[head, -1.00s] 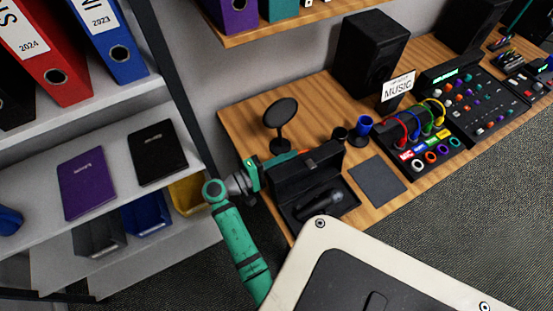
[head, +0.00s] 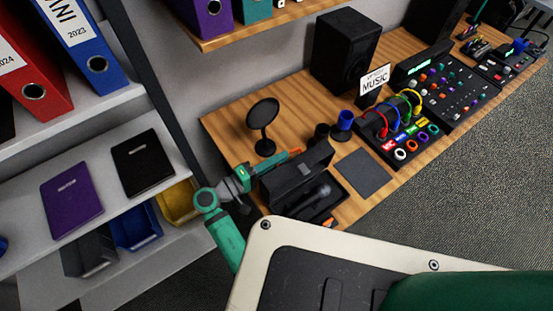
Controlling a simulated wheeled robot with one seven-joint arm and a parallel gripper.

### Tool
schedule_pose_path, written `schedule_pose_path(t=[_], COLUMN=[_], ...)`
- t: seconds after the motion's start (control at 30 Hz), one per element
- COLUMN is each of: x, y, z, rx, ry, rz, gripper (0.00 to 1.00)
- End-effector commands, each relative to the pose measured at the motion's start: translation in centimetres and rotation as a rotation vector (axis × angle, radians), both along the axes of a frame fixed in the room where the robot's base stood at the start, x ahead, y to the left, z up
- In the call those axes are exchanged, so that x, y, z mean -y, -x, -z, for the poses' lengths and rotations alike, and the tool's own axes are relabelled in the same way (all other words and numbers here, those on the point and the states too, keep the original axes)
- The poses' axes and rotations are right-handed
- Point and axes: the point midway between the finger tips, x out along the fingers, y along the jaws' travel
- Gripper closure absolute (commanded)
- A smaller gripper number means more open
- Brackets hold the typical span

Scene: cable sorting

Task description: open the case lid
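The black case (head: 331,212) lies on the wooden desk near its front left corner. Its lid (head: 290,181) stands up, tilted, along the back side of the case. A dark microphone (head: 313,197) lies inside, and a bit of orange shows near the front right of the case. My gripper (head: 291,154), green with an orange tip, is at the back left of the case, behind the lid's upper edge. The lid partly hides the fingers, so I cannot tell whether they touch it or how far apart they are.
A round black disc on a stand (head: 262,114) is close behind my gripper. Dark and blue cups (head: 343,122), a flat dark pad (head: 362,172) and a speaker (head: 345,50) stand right of it. A shelf (head: 75,222) with notebooks and bins is at the left.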

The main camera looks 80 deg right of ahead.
Motion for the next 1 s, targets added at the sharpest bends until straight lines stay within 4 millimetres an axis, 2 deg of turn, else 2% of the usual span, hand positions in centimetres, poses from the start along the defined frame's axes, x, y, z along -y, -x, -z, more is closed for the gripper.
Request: schedule_pose_path(t=[0.03, 0.07, 0.1, 0.47, 1.0], x=[0.0, 0.0, 0.0, -0.4, -7.0], y=[0.2, 0.2, 0.2, -0.4, -6.1], z=[0.1, 0.1, 0.1, 0.0, 0.1], rx=[0.0, 0.0, 0.0, 0.0, 0.0], ry=[-0.001, -0.001, -0.001, -0.001, -0.001], rz=[0.005, 0.005, 0.004, 0.0, 0.0], gripper=[0.81, 0.74, 0.72, 0.72, 0.72])
